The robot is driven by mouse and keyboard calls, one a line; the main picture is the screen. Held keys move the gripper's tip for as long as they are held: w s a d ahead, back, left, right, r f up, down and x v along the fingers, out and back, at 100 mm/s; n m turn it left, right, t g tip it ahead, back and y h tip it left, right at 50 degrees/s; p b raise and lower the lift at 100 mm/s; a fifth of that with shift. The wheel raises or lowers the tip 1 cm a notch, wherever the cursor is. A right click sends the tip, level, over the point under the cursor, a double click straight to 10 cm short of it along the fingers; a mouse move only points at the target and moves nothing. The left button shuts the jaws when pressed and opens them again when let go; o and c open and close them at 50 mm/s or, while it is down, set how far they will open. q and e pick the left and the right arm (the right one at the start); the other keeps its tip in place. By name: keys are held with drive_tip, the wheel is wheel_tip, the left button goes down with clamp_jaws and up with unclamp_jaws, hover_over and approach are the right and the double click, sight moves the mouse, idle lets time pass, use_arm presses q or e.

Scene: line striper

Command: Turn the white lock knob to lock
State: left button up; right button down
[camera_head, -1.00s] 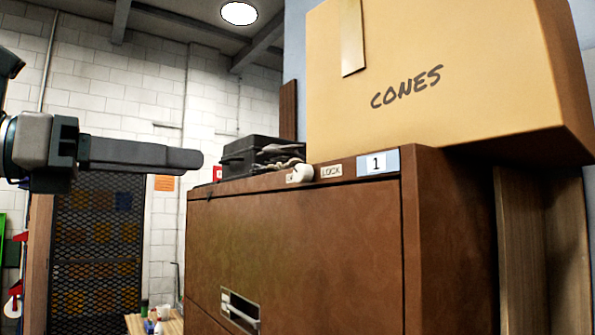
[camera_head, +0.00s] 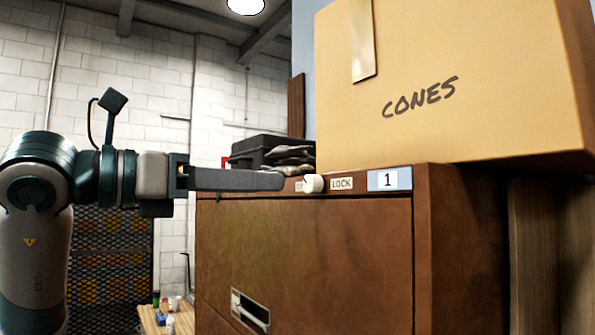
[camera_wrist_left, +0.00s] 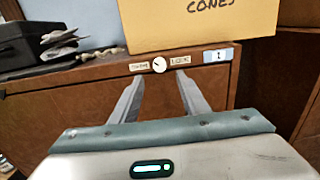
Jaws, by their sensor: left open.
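The white lock knob (camera_head: 313,183) is on the top front rail of the brown filing cabinet (camera_head: 310,255), just left of the LOCK label (camera_head: 341,184). In the left wrist view the knob (camera_wrist_left: 159,65) sits between two labels, with a dark mark on its face. My left gripper (camera_head: 280,181) reaches in from the left, its finger tip close to the knob in the head view. In the left wrist view its two fingers (camera_wrist_left: 162,85) are spread apart and empty, with the knob ahead between their tips. The label left of the knob is partly hidden in the head view. My right gripper is not in view.
A cardboard box marked CONES (camera_head: 450,90) stands on the cabinet, above the knob. A black case (camera_head: 260,148) with gloves lies on top at the left. A drawer handle (camera_head: 250,311) is lower on the front. The space before the cabinet front looks clear.

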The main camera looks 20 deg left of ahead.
sight(307, 186)
use_arm(q)
drive_tip(key=p+x, duration=0.3)
drive_tip(key=x, duration=0.4)
drive_tip(key=shift+w+d, duration=0.25)
drive_tip(key=shift+w, duration=0.1)
clamp_jaws()
drive_tip(key=c, duration=1.1)
unclamp_jaws()
drive_tip(key=shift+f, duration=0.1)
